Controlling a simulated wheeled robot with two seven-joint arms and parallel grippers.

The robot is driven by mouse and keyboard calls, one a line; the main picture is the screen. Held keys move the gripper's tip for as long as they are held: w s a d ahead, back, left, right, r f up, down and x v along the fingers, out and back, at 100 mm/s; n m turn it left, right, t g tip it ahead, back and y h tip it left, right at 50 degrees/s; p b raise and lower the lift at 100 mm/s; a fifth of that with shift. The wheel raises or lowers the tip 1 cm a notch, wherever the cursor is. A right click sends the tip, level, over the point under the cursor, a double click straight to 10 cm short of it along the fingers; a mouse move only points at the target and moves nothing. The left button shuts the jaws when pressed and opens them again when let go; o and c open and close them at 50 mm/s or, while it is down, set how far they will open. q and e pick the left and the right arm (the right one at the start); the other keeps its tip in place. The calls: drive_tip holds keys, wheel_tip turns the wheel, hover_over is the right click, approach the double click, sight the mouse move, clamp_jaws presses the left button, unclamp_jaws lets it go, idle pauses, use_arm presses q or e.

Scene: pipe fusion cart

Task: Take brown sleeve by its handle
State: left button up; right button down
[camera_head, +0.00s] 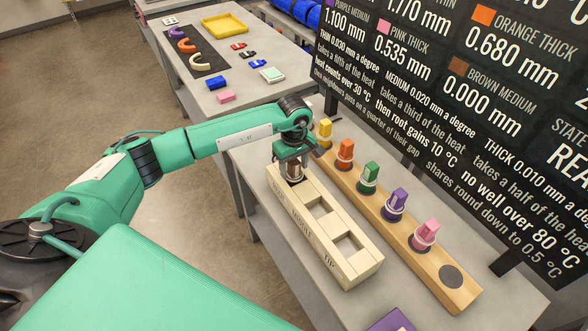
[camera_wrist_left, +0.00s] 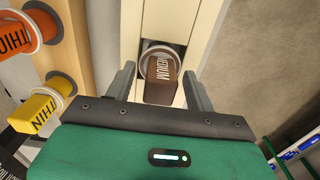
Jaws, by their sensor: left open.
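The brown sleeve (camera_wrist_left: 161,80) has a brown block handle marked MEDIUM and a pale ring around its far end. It sits in the end compartment of the cream box (camera_head: 350,265), the one farthest from the TIP end. My left gripper (camera_head: 293,165) is over that compartment and mostly hides the sleeve in the head view. In the left wrist view the gripper (camera_wrist_left: 158,72) is open, with one finger on each side of the brown handle and a visible gap to each. My right gripper is not in view.
A wooden rack (camera_head: 430,275) beside the box holds yellow (camera_head: 325,129), orange (camera_head: 345,150), green (camera_head: 369,173), purple (camera_head: 397,200) and pink (camera_head: 427,231) sleeves. Its near-end dark spot is bare. The box's other compartments look empty. A dark sign (camera_head: 470,90) stands behind the rack.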

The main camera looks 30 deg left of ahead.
use_arm(q)
drive_tip(key=shift+f, duration=0.35)
drive_tip(key=c, duration=1.1)
drive_tip(key=shift+r, duration=0.2)
